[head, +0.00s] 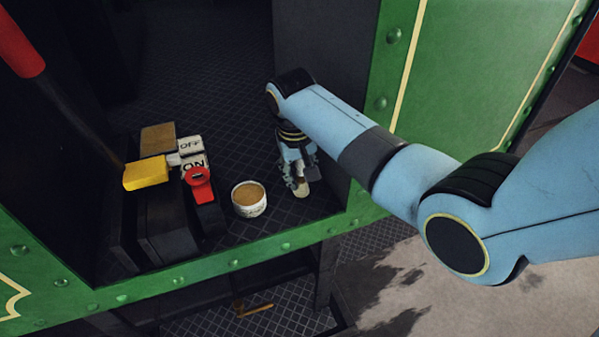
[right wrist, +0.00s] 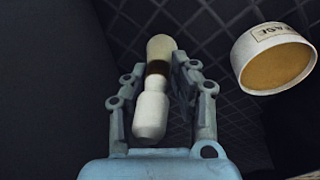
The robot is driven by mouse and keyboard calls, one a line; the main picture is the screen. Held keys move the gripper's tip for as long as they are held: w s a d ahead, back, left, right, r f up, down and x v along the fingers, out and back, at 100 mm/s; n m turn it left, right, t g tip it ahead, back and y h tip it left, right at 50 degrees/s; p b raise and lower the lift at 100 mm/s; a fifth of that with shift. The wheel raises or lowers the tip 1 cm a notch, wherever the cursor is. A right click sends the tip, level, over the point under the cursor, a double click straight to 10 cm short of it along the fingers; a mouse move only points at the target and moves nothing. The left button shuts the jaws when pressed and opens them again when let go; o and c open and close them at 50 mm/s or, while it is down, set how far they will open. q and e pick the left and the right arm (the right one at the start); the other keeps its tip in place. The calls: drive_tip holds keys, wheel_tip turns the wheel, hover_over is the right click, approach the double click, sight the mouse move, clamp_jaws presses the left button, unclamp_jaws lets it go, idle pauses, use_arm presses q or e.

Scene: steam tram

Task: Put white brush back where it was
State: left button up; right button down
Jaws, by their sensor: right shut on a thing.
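The white brush (right wrist: 150,112) shows in the right wrist view with a white handle, a dark band and pale bristles at its far end. My right gripper (right wrist: 157,75) is shut on it, with one finger on each side. In the head view the right gripper (head: 298,178) points down over the dark patterned floor, close to the dark wall on its right. The brush's pale end (head: 301,188) shows between the fingers there. I cannot tell whether the brush touches the floor. My left gripper is not in view.
A round tin (head: 249,199) of tan paste stands left of the gripper; it also shows in the right wrist view (right wrist: 272,60). Further left are a red-topped lever (head: 199,181), ON/OFF plates (head: 191,146) and a yellow block (head: 147,173). The green riveted edge (head: 235,264) runs in front.

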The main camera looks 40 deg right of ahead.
drive_tip(key=c, duration=1.1)
unclamp_jaws()
drive_tip(key=shift+f, duration=0.1)
drive_tip(key=shift+o, duration=0.2)
wheel_tip(320, 180, up, 12)
drive_tip(key=s+a, duration=0.1)
drive_tip(key=shift+a, duration=0.3)
drive_tip(key=shift+s, duration=0.1)
